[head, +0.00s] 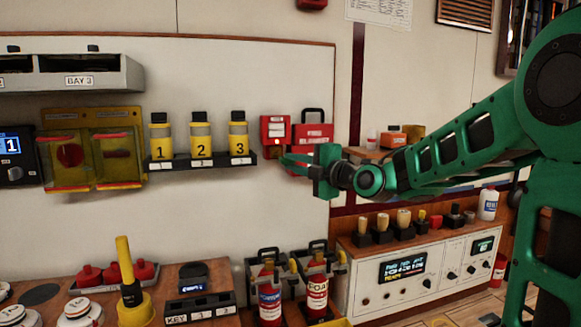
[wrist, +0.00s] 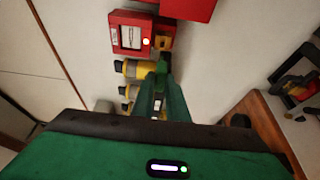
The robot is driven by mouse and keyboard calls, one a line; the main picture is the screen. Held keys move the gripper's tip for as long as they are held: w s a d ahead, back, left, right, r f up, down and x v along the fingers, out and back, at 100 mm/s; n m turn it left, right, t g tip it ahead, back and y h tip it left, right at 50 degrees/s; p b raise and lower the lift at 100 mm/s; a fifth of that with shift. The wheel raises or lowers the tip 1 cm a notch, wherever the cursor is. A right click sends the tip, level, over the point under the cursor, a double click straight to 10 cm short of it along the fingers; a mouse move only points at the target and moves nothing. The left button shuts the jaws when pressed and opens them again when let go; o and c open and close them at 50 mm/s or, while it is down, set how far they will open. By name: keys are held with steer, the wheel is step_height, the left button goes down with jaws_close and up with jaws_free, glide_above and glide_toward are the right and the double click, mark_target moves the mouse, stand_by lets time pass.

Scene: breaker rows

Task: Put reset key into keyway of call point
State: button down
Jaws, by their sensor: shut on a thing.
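The call point is a red box on the wall (head: 275,130) with a white front panel. In the wrist view it (wrist: 131,34) shows a lit orange lamp, and a yellow-orange patch sits at its right side. My gripper (head: 287,160) is just below the call point. In the wrist view its green fingers (wrist: 162,68) are close together, with their tips just below the right side of the call point. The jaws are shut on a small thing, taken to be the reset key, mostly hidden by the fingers. I cannot tell whether it touches the keyway, which I cannot make out.
A red box with a black handle (head: 313,134) hangs right of the call point. Yellow cylinders numbered 1 to 3 stand on a black shelf (head: 202,161) to the left. A wooden ledge (head: 368,153) is to the right. Fire extinguishers (head: 317,290) stand below.

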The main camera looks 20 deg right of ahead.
steer(key=shift+w, duration=2.8)
steer(key=shift+w, duration=1.35)
steer(key=c, duration=1.7)
jaws_free()
steer(key=shift+o, duration=0.2)
steer(key=v, duration=1)
steer(key=shift+s+d, duration=0.15)
steer(key=shift+s, duration=0.15)
steer(key=shift+f, duration=0.15)
